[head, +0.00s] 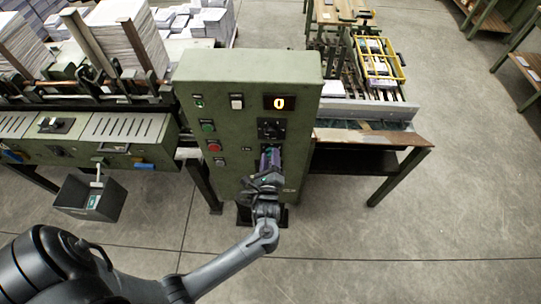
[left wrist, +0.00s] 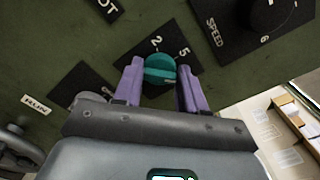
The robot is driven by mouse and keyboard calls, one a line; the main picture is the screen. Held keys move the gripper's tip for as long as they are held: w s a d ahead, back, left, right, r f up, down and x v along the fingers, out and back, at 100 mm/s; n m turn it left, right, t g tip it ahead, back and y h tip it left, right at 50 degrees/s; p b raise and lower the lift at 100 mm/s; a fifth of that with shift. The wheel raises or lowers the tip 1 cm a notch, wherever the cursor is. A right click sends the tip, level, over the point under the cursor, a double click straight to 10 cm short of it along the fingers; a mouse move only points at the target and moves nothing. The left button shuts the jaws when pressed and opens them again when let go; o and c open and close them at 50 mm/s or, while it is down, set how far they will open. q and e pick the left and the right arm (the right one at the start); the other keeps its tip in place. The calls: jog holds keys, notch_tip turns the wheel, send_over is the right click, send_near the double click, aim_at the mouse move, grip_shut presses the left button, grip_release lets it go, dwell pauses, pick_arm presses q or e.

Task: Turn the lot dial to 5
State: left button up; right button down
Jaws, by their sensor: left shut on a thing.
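The lot dial (left wrist: 160,69) is a teal knob on a black plate on the green control cabinet (head: 225,135). The left wrist view shows the numbers 2 and 5 beside it, with part of the word LOT at the upper left. My left gripper (left wrist: 159,84) has its purple fingers on either side of the knob and is shut on it. In the head view my left gripper (head: 270,162) reaches the cabinet's front and hides the dial. I cannot tell clearly which number the dial points to. My right gripper is not in view.
A lit display (head: 279,103) on the cabinet reads 0. The black speed dial (left wrist: 272,14) is close to the lot dial. Green and red buttons (head: 213,147) are on the cabinet's left side.

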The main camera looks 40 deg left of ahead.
pick_arm(q)
jog(key=n+p, duration=0.2)
jog(key=n, duration=0.2)
jog(key=shift+n, duration=0.3)
jog(key=shift+n+p, duration=0.45)
jog(key=shift+n, duration=1.75)
jog(key=shift+f, duration=0.1)
jog(key=o, duration=1.1)
jog(key=shift+c, duration=0.2)
